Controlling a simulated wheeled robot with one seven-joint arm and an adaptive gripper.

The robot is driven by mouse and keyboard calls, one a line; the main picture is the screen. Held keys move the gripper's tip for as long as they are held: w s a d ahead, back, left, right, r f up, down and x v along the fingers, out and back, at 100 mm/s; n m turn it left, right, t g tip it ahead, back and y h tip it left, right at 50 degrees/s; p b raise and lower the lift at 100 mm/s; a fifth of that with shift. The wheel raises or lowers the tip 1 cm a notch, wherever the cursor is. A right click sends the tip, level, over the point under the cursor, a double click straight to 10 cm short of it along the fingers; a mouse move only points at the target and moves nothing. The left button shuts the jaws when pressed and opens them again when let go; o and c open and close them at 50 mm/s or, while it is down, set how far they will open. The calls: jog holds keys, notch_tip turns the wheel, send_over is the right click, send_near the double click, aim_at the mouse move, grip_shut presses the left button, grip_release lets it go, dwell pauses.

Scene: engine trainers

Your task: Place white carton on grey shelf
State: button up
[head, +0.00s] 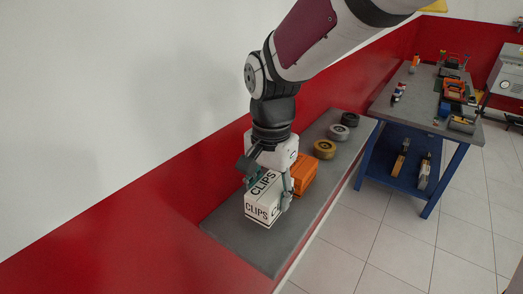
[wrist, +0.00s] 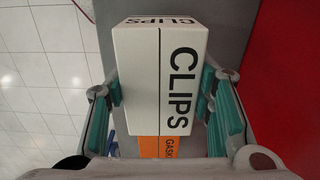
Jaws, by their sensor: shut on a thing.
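The white carton (head: 262,207), printed CLIPS in black, is at the near part of the grey shelf (head: 250,247) along the red wall. My gripper (head: 266,182) points down over it with a finger on each side. In the wrist view, the carton (wrist: 140,75) sits between the green finger pads of my gripper (wrist: 162,98), which is shut on it. I cannot tell whether the carton's underside touches the shelf.
An orange box (head: 304,174) stands right behind the carton; it also shows in the wrist view (wrist: 150,147). Gold, grey and black rolls (head: 325,149) line the shelf's far part. The shelf's near end is clear. A blue workbench (head: 412,150) with tools stands at right.

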jog(key=shift+a+f, duration=0.1)
jog(key=shift+a, duration=0.1)
jog(key=shift+f, duration=1.65)
jog(key=shift+f, duration=0.15)
jog(key=o, duration=1.4)
